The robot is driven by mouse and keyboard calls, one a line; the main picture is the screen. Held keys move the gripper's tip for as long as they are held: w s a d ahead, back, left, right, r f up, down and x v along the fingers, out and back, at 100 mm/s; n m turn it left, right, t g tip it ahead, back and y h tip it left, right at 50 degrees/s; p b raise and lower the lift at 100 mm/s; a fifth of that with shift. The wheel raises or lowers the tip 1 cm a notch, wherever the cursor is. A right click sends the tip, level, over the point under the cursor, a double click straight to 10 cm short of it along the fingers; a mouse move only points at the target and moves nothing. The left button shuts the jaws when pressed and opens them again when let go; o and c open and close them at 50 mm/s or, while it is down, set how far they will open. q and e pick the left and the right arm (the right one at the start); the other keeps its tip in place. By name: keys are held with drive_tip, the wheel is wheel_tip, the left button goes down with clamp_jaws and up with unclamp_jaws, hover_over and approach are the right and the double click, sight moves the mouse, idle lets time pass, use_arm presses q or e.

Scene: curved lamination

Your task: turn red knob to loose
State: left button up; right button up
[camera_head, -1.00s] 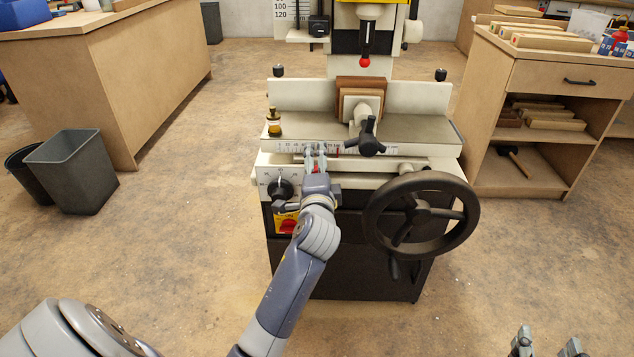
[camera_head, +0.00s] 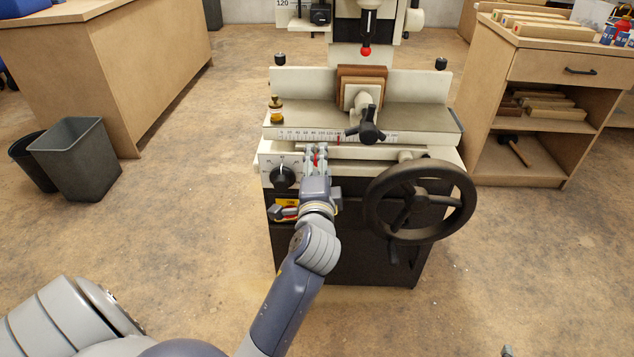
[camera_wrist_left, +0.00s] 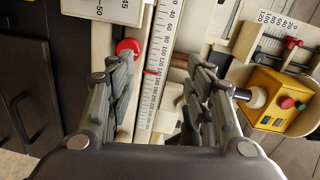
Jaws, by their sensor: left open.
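The red knob (camera_wrist_left: 128,46) shows in the left wrist view, on the machine front beside the white scale. In the head view a bit of red (camera_head: 316,161) shows between my left fingers, below the scale. My left gripper (camera_head: 316,150) is open at the machine's front. In the wrist view its fingers (camera_wrist_left: 163,62) are apart, and the knob lies by the tip of the left-hand finger, partly covered by it. I cannot tell whether they touch. Only a small tip of my right gripper (camera_head: 507,351) shows at the bottom edge.
A large black handwheel (camera_head: 420,202) stands right of my left gripper. A black dial (camera_head: 283,177) is to its left, above a yellow plate (camera_head: 286,206). A black clamp handle (camera_head: 367,126) and a red-tipped lever (camera_head: 366,51) are above. A cabinet (camera_head: 525,90) stands right.

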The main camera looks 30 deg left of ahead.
use_arm(q)
drive_tip(key=v, duration=0.6)
drive_tip(key=shift+f, duration=0.3)
use_arm(e)
drive_tip(key=shift+s+d+f+g, duration=0.25)
drive_tip(key=shift+s+f+g, duration=0.25)
drive_tip(key=shift+f, duration=0.15)
use_arm(q)
drive_tip(key=shift+p, duration=0.4)
use_arm(e)
drive_tip(key=shift+s+d+f+g+h, duration=0.2)
drive_tip(key=shift+s+f+g, duration=0.1)
drive_tip(key=shift+s+f, duration=0.15)
drive_tip(key=shift+s+d+f+g+h, duration=0.2)
drive_tip(key=shift+s+f+g, duration=0.1)
drive_tip(key=shift+s+f, duration=0.1)
drive_tip(key=shift+f, duration=0.1)
